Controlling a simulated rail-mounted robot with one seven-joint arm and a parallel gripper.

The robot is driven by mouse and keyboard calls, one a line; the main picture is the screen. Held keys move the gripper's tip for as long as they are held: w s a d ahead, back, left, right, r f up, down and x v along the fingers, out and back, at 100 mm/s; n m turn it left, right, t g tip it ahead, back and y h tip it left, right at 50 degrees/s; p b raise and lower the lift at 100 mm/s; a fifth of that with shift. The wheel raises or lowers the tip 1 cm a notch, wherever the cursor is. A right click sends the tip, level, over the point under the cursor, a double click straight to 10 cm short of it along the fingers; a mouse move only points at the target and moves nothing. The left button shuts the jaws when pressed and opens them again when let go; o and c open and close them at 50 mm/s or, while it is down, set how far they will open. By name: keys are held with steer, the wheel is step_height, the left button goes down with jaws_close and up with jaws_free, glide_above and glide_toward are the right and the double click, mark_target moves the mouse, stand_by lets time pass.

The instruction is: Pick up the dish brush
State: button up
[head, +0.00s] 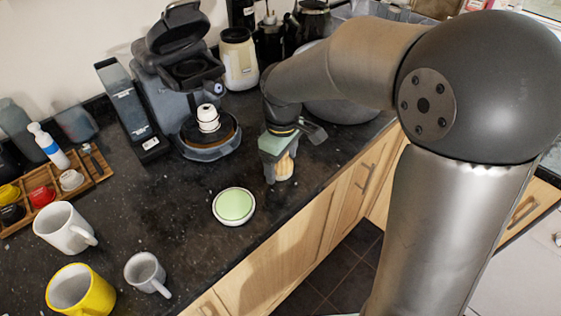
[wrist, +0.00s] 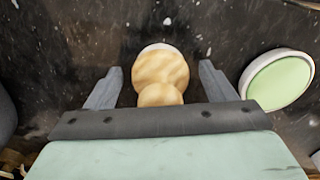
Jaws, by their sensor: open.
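The dish brush (wrist: 162,75) has a round, pale wooden body with a knob, and a strip of white shows at its far edge. In the wrist view it is between the two fingers of my gripper (wrist: 160,70). The fingers are open, with a gap on each side of the brush. In the head view the brush (head: 285,167) shows partly behind my gripper (head: 277,180), near the counter's front edge. The brush's near side is partly hidden by the gripper body in the wrist view.
A pale green round dish (head: 234,206) lies left of my gripper. A coffee machine (head: 205,145) with a white item on it stands behind. A grey mug (head: 145,272), a white mug (head: 63,228) and a yellow mug (head: 80,290) stand at left. The counter's front edge is close.

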steer(key=c, duration=1.1)
steer(key=shift+o, duration=0.2)
steer(key=shift+r, duration=0.3)
step_height(320, 180, up, 2)
steer(key=shift+r, duration=0.15)
steer(key=s+a+r, duration=0.2)
steer(key=s+r, duration=0.1)
steer(key=s, duration=0.1)
steer(key=s+a+r, duration=0.2)
steer(key=s+r, duration=0.1)
steer(key=s, duration=0.1)
steer(key=s+a+r+b, duration=0.1)
steer(key=s+a+r, duration=0.1)
steer(key=s+r, duration=0.2)
steer(key=shift+s+a, duration=0.2)
steer(key=shift+a, duration=0.1)
